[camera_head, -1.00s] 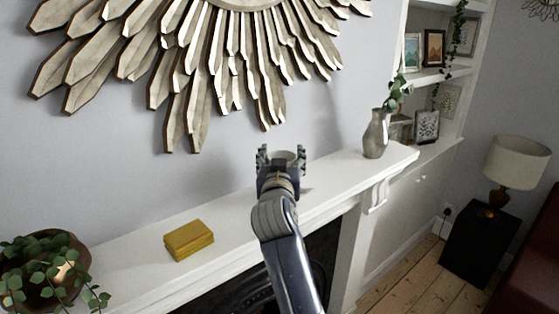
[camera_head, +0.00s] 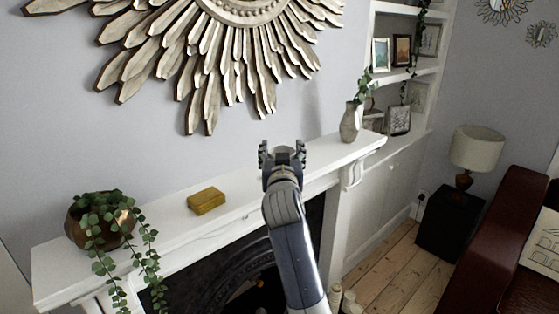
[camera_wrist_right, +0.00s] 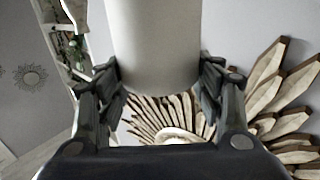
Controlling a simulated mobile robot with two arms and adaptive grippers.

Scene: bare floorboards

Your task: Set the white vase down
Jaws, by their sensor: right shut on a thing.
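My right gripper (camera_head: 283,156) is shut on the white vase. In the right wrist view the vase (camera_wrist_right: 154,45) is a plain, smooth, pale cylinder between the two fingers, and its upper part runs out of the picture. In the head view the gripper and arm hide most of the vase. The gripper appears over the white mantelpiece (camera_head: 239,205), between the yellow box and the grey vase. I cannot tell whether the white vase touches the mantel. My left gripper is not in view.
On the mantel stand a trailing plant in a brown pot (camera_head: 83,237), a yellow box (camera_head: 206,201) and a grey vase with leaves (camera_head: 351,122). A sunburst mirror (camera_head: 200,75) hangs above. Bare mantel lies between the box and the grey vase.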

